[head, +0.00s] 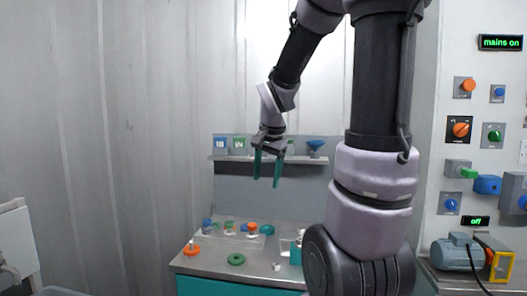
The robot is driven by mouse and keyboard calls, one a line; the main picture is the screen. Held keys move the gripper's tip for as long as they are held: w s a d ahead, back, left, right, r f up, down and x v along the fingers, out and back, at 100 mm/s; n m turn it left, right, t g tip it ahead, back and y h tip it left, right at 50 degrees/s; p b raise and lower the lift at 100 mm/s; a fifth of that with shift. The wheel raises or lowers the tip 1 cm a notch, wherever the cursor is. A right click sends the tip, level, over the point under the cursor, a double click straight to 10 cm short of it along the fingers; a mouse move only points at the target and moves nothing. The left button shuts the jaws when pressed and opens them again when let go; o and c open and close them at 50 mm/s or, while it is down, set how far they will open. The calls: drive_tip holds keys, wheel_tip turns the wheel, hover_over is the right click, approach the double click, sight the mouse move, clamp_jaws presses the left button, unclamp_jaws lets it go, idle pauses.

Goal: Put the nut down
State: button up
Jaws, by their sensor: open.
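A green ring-shaped piece, which looks like the nut (236,259), lies flat near the front of the grey bench top (208,264). It is small in the view, so its shape is hard to make out. My gripper (267,181) hangs above the bench with its two teal fingers pointing down. The fingers are apart with nothing visible between them. The gripper is well above the green ring and to its right, in front of the back panel.
An orange piece (191,248) lies at the bench's left edge. Several small blue, orange and white parts stand behind the ring. A shelf (269,158) with containers runs behind my gripper. A control panel (488,130) and a motor (457,252) are at right.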

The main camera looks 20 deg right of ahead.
drive_tip(key=s+a+r+n+t+y, duration=0.2)
drive_tip(key=s+a+r+n, duration=0.4)
drive_tip(key=s+r, duration=0.3)
drive_tip(key=s+n+t, duration=0.1)
drive_tip(key=s, duration=0.2)
drive_tip(key=shift+s+a+r+y, duration=0.15)
drive_tip(key=shift+a+r+y, duration=0.05)
drive_tip(key=shift+r+y, duration=0.1)
